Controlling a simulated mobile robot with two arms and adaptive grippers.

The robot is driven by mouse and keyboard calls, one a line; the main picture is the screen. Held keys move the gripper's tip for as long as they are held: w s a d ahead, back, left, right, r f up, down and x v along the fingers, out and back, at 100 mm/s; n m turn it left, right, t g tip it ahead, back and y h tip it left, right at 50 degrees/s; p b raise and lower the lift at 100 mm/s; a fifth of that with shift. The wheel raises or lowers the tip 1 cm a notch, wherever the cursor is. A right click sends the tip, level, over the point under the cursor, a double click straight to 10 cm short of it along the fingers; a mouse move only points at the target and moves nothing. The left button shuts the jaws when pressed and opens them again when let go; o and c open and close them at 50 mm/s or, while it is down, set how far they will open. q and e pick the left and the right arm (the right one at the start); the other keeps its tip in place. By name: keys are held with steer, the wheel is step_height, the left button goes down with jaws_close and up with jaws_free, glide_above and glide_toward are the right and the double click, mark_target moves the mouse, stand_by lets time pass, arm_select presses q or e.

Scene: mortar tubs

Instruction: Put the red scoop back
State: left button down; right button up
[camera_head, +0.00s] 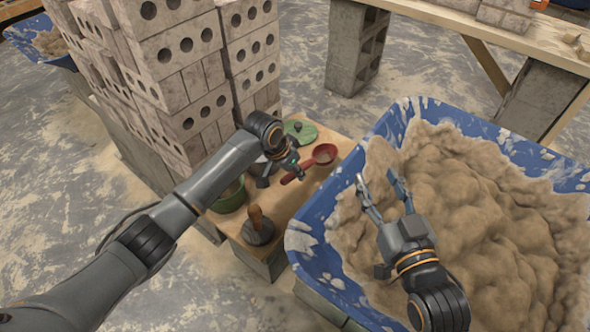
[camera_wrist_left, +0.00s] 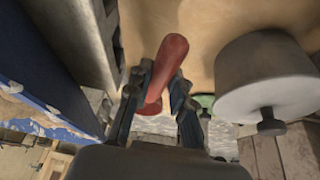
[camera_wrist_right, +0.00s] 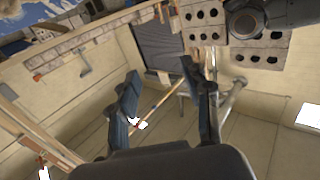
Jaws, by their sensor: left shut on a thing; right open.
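The red scoop (camera_head: 325,153) is over the wooden board (camera_head: 312,126), between the brick stack and the blue tub. My left gripper (camera_head: 292,170) is shut on its handle, and its bowl points to the right, toward the tub. In the left wrist view the red handle (camera_wrist_left: 172,62) is between the two fingers (camera_wrist_left: 158,100); the bowl is mostly hidden there. I cannot tell whether the scoop touches the board. My right gripper (camera_head: 377,182) is open and empty above the sand-coloured mortar (camera_head: 470,210) in the blue tub (camera_head: 310,222).
A green lid (camera_head: 300,131), a green pot (camera_head: 230,197) and a round grey tool with a wooden handle (camera_head: 257,227) stand close around my left gripper. A tall brick stack (camera_head: 180,80) rises behind on the left. A wooden bench (camera_head: 480,32) is at the back right.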

arm_select(q)
steer(key=shift+f+b, duration=0.35)
steer(key=shift+b, duration=0.1)
steer(key=shift+f+b, duration=0.25)
steer(key=shift+b, duration=0.1)
steer(key=shift+f, duration=0.15)
steer(key=shift+f+b, duration=0.4)
steer(key=shift+b, duration=0.35)
arm_select(e)
steer(key=s+r+t+y, duration=0.2)
steer(key=s+r+t, duration=0.2)
steer(key=r+t, duration=0.4)
steer(key=shift+s+a+r, duration=0.2)
steer(key=shift+a+r, duration=0.05)
steer(key=shift+r, duration=1.85)
arm_select(q)
steer(key=shift+f, duration=0.35)
arm_select(e)
steer(key=shift+f, duration=0.15)
arm_select(q)
steer(key=c, duration=1.1)
jaws_free()
